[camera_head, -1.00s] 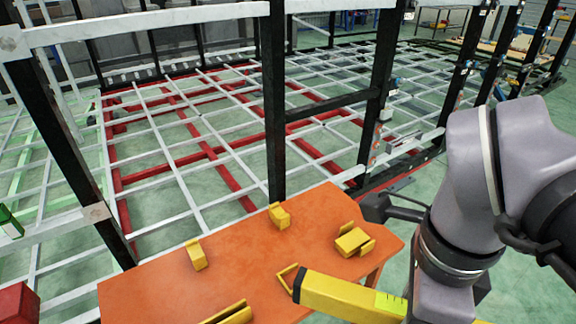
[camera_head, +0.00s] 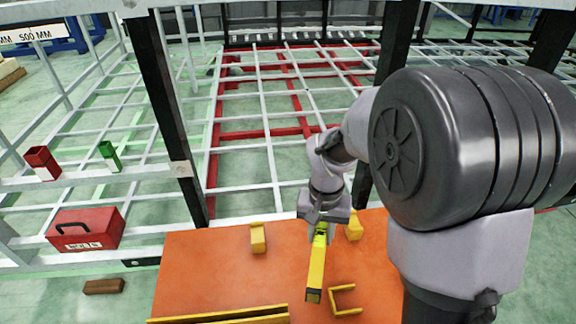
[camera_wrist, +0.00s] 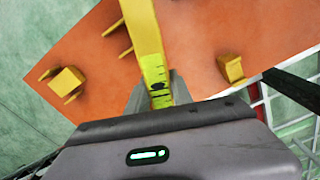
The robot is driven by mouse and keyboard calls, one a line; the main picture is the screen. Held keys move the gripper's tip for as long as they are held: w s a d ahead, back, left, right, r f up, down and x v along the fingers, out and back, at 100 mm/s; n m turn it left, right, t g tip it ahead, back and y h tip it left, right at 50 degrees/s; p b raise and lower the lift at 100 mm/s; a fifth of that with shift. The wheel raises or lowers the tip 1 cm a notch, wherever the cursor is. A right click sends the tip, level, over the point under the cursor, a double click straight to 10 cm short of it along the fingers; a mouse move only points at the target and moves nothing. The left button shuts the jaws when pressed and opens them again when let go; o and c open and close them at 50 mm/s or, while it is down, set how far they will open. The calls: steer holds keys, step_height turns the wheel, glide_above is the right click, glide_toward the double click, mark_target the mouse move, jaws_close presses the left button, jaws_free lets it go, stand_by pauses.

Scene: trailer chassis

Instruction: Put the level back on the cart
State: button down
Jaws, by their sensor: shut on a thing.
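The yellow level (camera_head: 317,268) is in my gripper (camera_head: 323,216). In the head view it extends from the jaws toward the near side, over the orange cart top (camera_head: 205,265). The wrist view shows the level (camera_wrist: 146,42), with its bright green-yellow vial section at the jaws, running away across the cart top (camera_wrist: 195,40). My gripper (camera_wrist: 156,96) is shut on it near one end. I cannot tell how high the level is above the cart, or whether it touches.
Yellow brackets (camera_head: 258,238), (camera_head: 354,228) and (camera_head: 345,301) stand on the cart. A long yellow piece (camera_head: 220,315) lies at its near edge. A white and red chassis frame (camera_head: 262,132) with black posts stands behind. A red toolbox (camera_head: 85,230) sits at left.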

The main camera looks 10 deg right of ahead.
steer(key=f+n+b, duration=0.1)
steer(key=f, duration=0.4)
steer(key=w+f+n+b, duration=0.1)
steer(key=f, duration=0.4)
steer(key=w+f+n+b, duration=0.1)
steer(key=f+b, duration=0.1)
steer(key=f, duration=0.4)
steer(key=shift+a+n, duration=0.1)
steer(key=shift+n, duration=0.3)
steer(key=shift+f, duration=0.1)
steer(key=shift+f, duration=0.15)
steer(key=c, duration=1.1)
jaws_free()
